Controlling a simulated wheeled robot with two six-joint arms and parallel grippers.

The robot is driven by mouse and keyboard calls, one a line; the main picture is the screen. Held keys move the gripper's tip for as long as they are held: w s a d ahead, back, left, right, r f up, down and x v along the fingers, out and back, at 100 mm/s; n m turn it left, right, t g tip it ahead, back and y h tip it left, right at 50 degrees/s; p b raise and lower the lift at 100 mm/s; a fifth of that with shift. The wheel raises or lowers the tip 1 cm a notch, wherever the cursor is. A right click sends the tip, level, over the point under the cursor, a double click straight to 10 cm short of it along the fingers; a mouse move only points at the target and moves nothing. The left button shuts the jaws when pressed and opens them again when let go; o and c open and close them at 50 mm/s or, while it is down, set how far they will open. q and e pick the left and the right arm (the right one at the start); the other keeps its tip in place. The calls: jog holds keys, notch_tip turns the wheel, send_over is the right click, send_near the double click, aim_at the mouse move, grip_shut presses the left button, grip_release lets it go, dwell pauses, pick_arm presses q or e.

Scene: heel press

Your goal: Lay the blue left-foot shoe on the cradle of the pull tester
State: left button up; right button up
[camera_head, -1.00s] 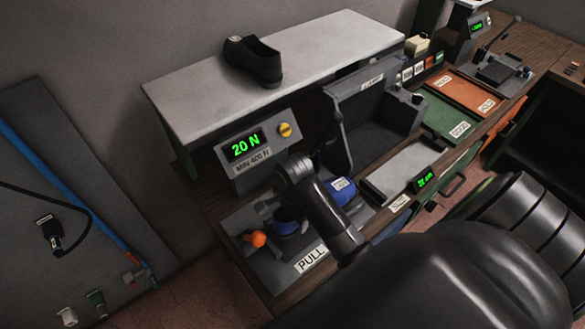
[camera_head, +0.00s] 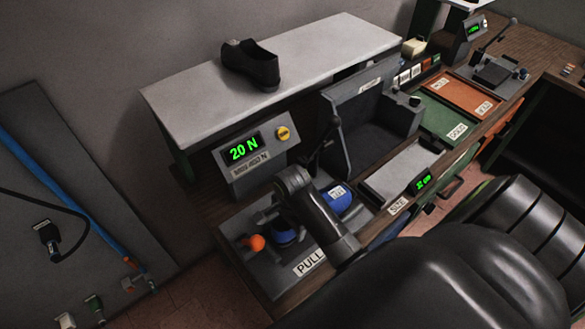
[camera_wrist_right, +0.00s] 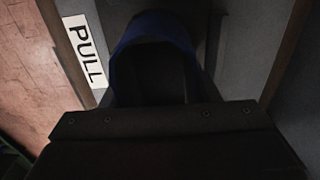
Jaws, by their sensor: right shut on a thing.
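The blue shoe (camera_head: 337,200) lies over the grey pull tester bed, partly hidden behind my right arm; a white label shows on it. A second blue patch shows left of the arm. In the right wrist view the shoe (camera_wrist_right: 150,22) is at top centre, with its dark opening toward me. My right gripper (camera_wrist_right: 152,112) is shut on the shoe; its fingertips are hard to make out in the dark. Whether the shoe touches the cradle is hidden. The pull tester (camera_head: 250,153) has a display reading 20 N and an orange knob (camera_head: 256,243). My left gripper is not in view.
A black shoe (camera_head: 250,64) stands on the grey shelf (camera_head: 330,50) behind. A dark lever (camera_head: 330,140) and a raised panel (camera_head: 350,110) stand just right of the tester. A grey plate with a small display and coloured trays (camera_head: 448,117) lie farther right.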

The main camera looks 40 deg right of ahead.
jog(key=shift+a+f, duration=0.1)
jog(key=shift+f, duration=0.3)
dwell(0.3)
jog(key=o, duration=1.2)
jog(key=shift+c, duration=0.2)
jog(key=shift+o, duration=0.2)
jog(key=shift+o, duration=1.2)
jog(key=shift+s, duration=0.1)
jog(key=shift+o, duration=0.7)
jog(key=shift+s+r, duration=0.1)
jog(key=shift+w+r, duration=0.1)
jog(key=shift+w, duration=0.1)
